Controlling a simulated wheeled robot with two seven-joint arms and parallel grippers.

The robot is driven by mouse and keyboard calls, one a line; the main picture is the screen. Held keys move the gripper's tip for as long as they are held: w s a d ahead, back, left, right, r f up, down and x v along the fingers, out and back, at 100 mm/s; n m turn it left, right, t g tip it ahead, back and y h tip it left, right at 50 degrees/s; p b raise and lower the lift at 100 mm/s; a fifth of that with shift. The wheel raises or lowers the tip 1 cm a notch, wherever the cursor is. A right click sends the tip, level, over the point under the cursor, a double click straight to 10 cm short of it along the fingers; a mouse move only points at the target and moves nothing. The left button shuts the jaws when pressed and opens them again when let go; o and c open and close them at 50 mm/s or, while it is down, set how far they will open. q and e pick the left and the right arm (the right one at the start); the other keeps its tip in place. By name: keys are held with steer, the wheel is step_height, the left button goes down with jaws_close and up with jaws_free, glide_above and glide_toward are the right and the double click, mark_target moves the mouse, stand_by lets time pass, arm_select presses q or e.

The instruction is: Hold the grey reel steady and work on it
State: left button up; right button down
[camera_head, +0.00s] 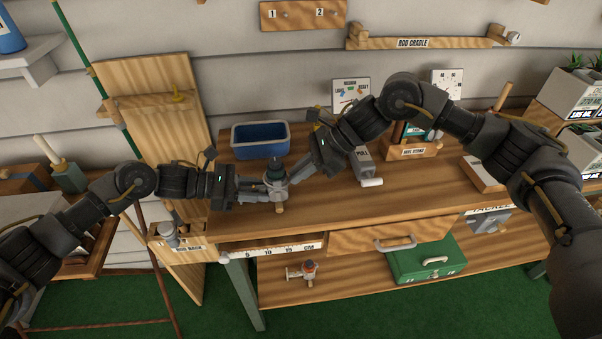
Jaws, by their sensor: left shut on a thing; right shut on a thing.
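The grey reel (276,174) is above the left part of the wooden workbench, between my two grippers. It has a dark top and a small tan knob hanging below. My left gripper (258,190) reaches in from the left and is shut on the reel's left side. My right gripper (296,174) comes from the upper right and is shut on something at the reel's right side. The exact part it grips is too small to make out. Whether the reel touches the bench top is unclear.
A blue bin (260,139) stands behind the reel. Below are a drawer (390,238), a green box (428,262) and another small reel (309,270).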

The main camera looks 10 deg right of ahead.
steer(key=shift+a+r+h, duration=0.25)
steer(key=shift+r+h, duration=0.25)
steer(key=shift+h, duration=0.5)
steer(key=c, duration=1.4)
jaws_free()
steer(key=v, duration=1.2)
